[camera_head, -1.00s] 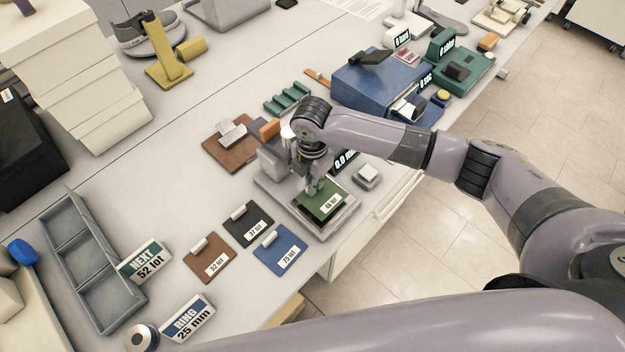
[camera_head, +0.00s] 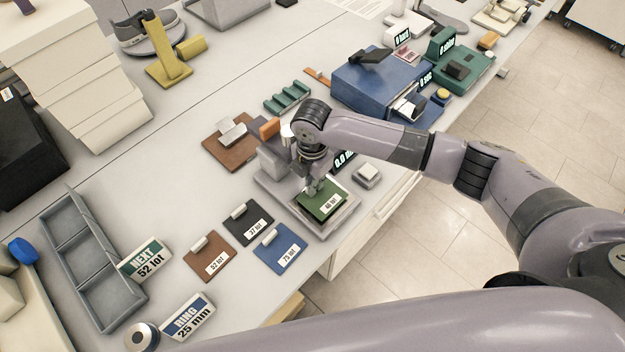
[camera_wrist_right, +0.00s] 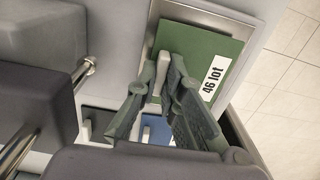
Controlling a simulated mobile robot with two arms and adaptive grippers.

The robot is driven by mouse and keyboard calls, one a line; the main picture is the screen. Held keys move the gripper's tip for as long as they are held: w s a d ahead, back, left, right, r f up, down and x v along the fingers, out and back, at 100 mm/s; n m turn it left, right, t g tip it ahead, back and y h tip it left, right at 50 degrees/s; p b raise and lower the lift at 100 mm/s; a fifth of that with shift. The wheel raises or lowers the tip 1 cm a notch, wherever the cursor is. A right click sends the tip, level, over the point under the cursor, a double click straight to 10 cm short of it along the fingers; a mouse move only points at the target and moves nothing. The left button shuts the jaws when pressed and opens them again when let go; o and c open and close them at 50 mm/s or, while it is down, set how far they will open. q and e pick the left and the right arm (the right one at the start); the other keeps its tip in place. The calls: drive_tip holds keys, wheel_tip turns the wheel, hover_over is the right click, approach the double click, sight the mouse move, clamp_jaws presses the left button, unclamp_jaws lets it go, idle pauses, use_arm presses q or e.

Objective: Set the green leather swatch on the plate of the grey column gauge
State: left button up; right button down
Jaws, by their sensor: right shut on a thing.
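The green leather swatch (camera_head: 325,205), labelled 46 lot, lies over the plate (camera_head: 343,217) of the grey column gauge (camera_head: 272,162). My right gripper (camera_head: 313,188) points down above it, its fingers shut on the swatch's small upright tab. In the right wrist view the swatch (camera_wrist_right: 200,60) looks flat, with a pale plate border showing beyond its edges; the tab (camera_wrist_right: 157,78) is between the fingers (camera_wrist_right: 163,85). I cannot tell whether the swatch touches the plate. The gauge's display (camera_head: 344,160) is partly hidden by my arm. My left gripper is not in view.
Brown (camera_head: 210,256), black (camera_head: 248,222) and blue (camera_head: 280,248) swatches lie in front-left of the gauge. A small pale block (camera_head: 367,174) sits right of it. A blue machine (camera_head: 375,80) stands behind. A grey tray (camera_head: 90,260) and sign (camera_head: 146,262) are at left.

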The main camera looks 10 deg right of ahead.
drive_tip(key=shift+f+b, duration=0.3)
drive_tip(key=shift+f, duration=0.3)
drive_tip(key=c, duration=1.6)
unclamp_jaws()
drive_tip(key=shift+c, duration=0.2)
wheel_tip(320, 180, up, 12)
